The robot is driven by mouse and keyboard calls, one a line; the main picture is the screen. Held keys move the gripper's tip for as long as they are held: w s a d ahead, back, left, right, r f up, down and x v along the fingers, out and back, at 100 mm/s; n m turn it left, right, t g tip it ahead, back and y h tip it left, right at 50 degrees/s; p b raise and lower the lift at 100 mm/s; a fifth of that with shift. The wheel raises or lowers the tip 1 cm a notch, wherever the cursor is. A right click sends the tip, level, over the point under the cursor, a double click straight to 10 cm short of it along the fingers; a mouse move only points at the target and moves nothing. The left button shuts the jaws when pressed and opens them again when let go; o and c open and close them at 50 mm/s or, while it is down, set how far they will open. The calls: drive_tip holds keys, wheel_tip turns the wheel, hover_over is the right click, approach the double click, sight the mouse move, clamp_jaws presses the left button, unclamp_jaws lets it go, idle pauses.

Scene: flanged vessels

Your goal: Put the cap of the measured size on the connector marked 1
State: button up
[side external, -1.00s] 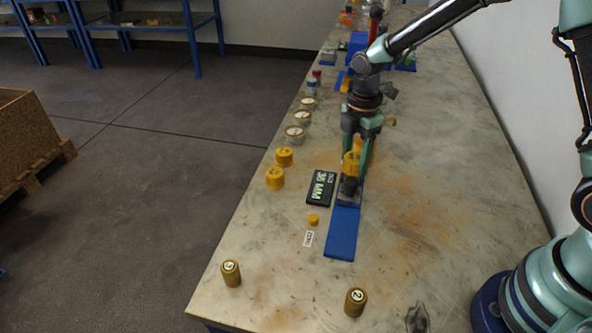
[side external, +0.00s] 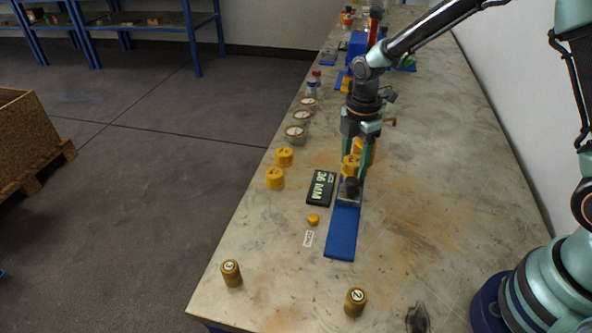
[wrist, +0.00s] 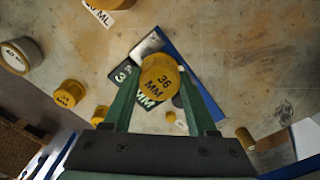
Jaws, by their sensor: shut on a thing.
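My gripper (side external: 353,174) is shut on a yellow cap (side external: 350,163), over the far end of the blue strip. In the wrist view the cap (wrist: 160,82) reads 36 MM and sits between the two green fingers. The black display (side external: 321,188) beside the strip reads 36 MM. A brass connector (side external: 355,303) at the front is marked 2. Another brass connector (side external: 231,274) stands to its left; its mark is too small to read surely. I cannot pick out a connector marked 1.
Two yellow caps (side external: 275,178) (side external: 284,156) stand near the table's left edge, with several round jars (side external: 295,134) behind. A small yellow cap (side external: 313,220) and a white label (side external: 308,239) lie left of the blue strip (side external: 342,238). The table's right side is mostly clear.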

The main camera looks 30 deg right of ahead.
drive_tip(key=shift+f, duration=0.5)
drive_tip(key=o, duration=1.4)
wheel_tip(320, 180, up, 11)
drive_tip(key=s+d+r+m+t, duration=0.2)
drive_tip(key=s+r+m, duration=0.2)
drive_tip(key=s+m, duration=0.3)
drive_tip(key=s+d+r+m+t, duration=0.2)
drive_tip(key=s+r+m, duration=0.3)
drive_tip(key=m, duration=0.6)
drive_tip(key=shift+s+d+t, duration=0.25)
drive_tip(key=shift+s+t, duration=0.55)
drive_tip(key=shift+s, duration=0.1)
